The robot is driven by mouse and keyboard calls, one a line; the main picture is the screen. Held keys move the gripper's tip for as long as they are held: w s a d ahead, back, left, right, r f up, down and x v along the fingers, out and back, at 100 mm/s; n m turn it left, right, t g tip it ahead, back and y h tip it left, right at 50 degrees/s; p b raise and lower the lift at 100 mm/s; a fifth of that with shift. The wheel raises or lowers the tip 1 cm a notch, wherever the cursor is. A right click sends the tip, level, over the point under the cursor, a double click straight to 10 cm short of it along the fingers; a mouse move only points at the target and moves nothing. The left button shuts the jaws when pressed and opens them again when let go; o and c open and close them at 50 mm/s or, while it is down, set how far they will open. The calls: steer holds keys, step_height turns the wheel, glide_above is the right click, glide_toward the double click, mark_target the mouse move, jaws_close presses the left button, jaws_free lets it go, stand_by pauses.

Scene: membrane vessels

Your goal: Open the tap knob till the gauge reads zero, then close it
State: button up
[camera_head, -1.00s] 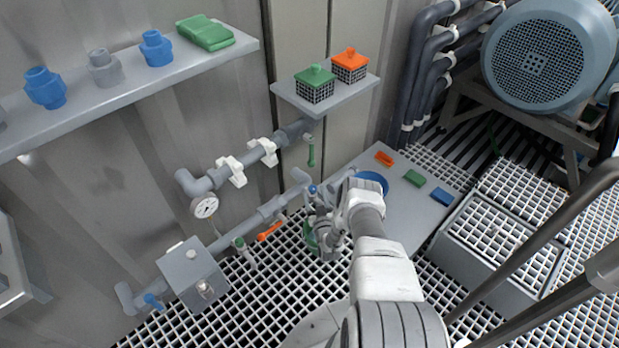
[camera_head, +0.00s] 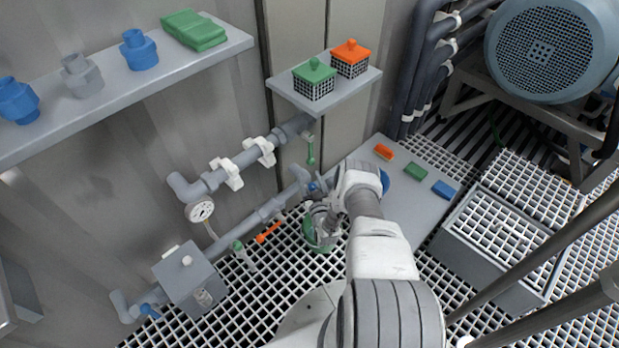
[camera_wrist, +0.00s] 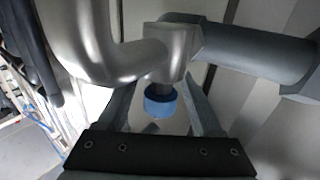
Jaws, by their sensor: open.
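The blue tap knob (camera_wrist: 160,101) hangs below a metal pipe fitting (camera_wrist: 172,50) in the wrist view. My gripper (camera_wrist: 160,94) is open, with one finger on each side of the knob and gaps showing between them. In the head view the blue knob (camera_head: 314,187) is small and partly hidden by my wrist; my gripper (camera_head: 318,206) is beside it at the pipe's end. The white round gauge (camera_head: 201,210) hangs under the upper grey pipe; its needle is too small to read.
An orange handle (camera_head: 269,230) and a green handle (camera_head: 239,248) sit along the lower pipe, left of my gripper. A green bucket-like thing (camera_head: 313,236) is below my wrist. A grey box (camera_head: 190,279) stands at lower left. A shelf (camera_head: 340,92) juts out above.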

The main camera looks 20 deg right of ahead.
jaws_close()
steer(key=shift+n+y, duration=0.3)
steer(key=shift+y, duration=0.2)
steer(key=n+y, duration=0.1)
steer(key=y, duration=0.1)
steer(key=a+n+y, duration=0.1)
steer(key=n+y, duration=0.1)
steer(key=y, duration=0.1)
steer(key=shift+s+a+n+g+y, duration=0.1)
steer(key=shift+a+n+g+y, duration=0.1)
steer(key=shift+n+y, duration=0.6)
steer(key=shift+w+a+n+g+y, duration=0.1)
steer(key=shift+n+g+y, duration=0.1)
steer(key=shift+n+y, duration=0.6)
steer(key=shift+s+a+n+g+y, duration=0.15)
steer(key=shift+n+y, duration=0.25)
steer(key=shift+y, duration=0.7)
steer(key=shift+g+y, duration=0.25)
steer(key=shift+y, duration=0.05)
